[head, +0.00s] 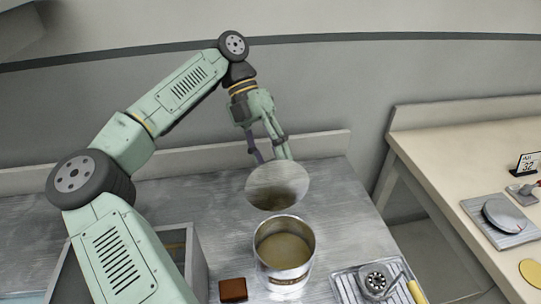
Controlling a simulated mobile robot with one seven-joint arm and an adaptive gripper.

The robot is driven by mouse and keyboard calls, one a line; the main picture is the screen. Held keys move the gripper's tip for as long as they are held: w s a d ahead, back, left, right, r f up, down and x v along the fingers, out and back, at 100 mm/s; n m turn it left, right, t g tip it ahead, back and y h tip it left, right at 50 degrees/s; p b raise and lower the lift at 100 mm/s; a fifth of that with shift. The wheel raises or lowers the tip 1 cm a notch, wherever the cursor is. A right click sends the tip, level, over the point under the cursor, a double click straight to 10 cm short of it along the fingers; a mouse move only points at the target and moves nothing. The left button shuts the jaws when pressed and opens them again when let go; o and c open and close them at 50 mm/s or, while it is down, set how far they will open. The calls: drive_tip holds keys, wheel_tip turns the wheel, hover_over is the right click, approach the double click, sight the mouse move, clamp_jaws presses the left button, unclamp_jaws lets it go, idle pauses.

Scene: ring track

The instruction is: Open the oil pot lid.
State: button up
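The oil pot (284,268) is a metal cylinder with a label low on its front. It stands on the metal worktop, its mouth uncovered and tan liquid visible inside. The round shiny lid (277,186) is raised and tilted at the pot's far side, its lower edge close to the rim. Whether it is joined to the rim by a hinge is unclear. My gripper (273,160) is just behind and above the lid's upper edge, pointing down, with its two fingers spread apart. The lid hides the fingertips' ends, so contact with it cannot be told.
A brown block (233,290) lies left of the pot. A tray (345,287) with a round metal part and a yellow-handled tool is at right. A grey open box (197,262) stands at left, partly behind my arm. A beige table (440,140) is across a gap at right.

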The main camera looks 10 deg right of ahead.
drive_tip(key=v, duration=0.7)
drive_tip(key=shift+r, duration=0.25)
drive_tip(key=shift+w+a, duration=0.1)
drive_tip(key=shift+w, duration=0.05)
